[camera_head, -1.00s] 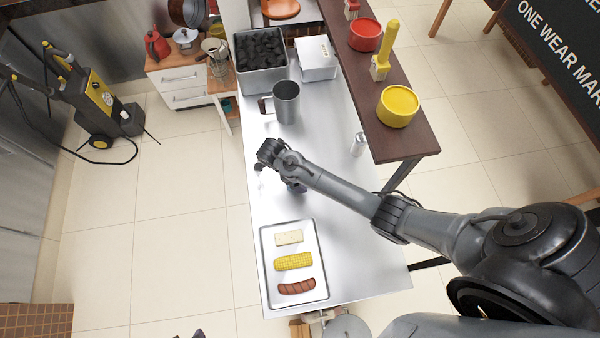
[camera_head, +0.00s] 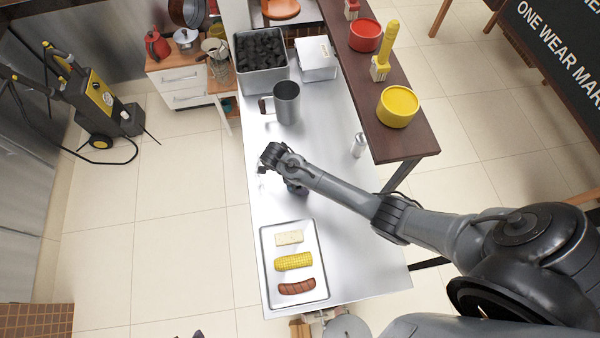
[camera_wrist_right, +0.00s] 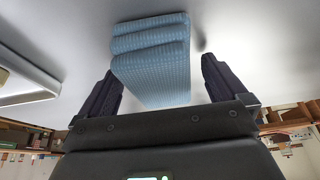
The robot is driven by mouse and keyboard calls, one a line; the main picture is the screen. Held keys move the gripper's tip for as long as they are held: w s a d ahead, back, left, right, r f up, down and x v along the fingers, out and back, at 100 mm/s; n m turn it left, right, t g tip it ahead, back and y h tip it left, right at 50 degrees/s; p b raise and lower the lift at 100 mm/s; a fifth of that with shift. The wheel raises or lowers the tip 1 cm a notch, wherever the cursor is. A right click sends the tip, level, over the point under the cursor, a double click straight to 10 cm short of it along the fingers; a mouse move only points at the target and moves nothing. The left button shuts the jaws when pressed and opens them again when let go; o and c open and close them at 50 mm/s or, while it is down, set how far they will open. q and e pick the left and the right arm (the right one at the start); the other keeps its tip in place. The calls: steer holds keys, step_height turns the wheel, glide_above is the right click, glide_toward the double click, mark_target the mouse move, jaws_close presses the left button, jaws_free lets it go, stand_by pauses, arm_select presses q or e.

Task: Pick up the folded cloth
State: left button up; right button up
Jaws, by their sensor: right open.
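The folded cloth (camera_wrist_right: 152,62) is light blue and ribbed, stacked in several layers, and lies on the metal table. It shows in the right wrist view between the two dark fingers of my right gripper (camera_wrist_right: 160,82). The fingers are open, one on each side of the cloth, with a gap visible on the right side. I cannot tell how far down the fingers reach. In the head view my right gripper (camera_head: 296,188) is over the middle of the table, and my arm hides the cloth there. My left gripper is not in view.
A metal tray (camera_head: 267,290) with bread, corn and a sausage lies at the table's near end. A metal mug (camera_head: 287,103), a coal bin (camera_head: 263,82) and a white box (camera_head: 318,58) stand farther back. A small shaker (camera_head: 358,145) stands at the right edge.

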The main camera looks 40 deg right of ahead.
stand_by(0.3)
steer(key=c, duration=1.1)
steer(key=shift+r, duration=0.15)
step_height(320, 180, up, 4)
steer(key=shift+f, duration=0.1)
steer(key=shift+s+d+r+p, duration=0.3)
steer(key=shift+s+r, duration=0.25)
steer(key=shift+r, duration=0.1)
steer(key=s+d+r, duration=0.1)
steer(key=s+r, duration=0.1)
steer(key=s, duration=0.1)
steer(key=s+d+r, duration=0.2)
steer(key=s, duration=0.1)
steer(key=s+d+r+p, duration=0.1)
steer(key=s+r, duration=0.1)
steer(key=s, duration=0.1)
steer(key=shift+s+d, duration=0.15)
steer(key=shift+d, duration=0.2)
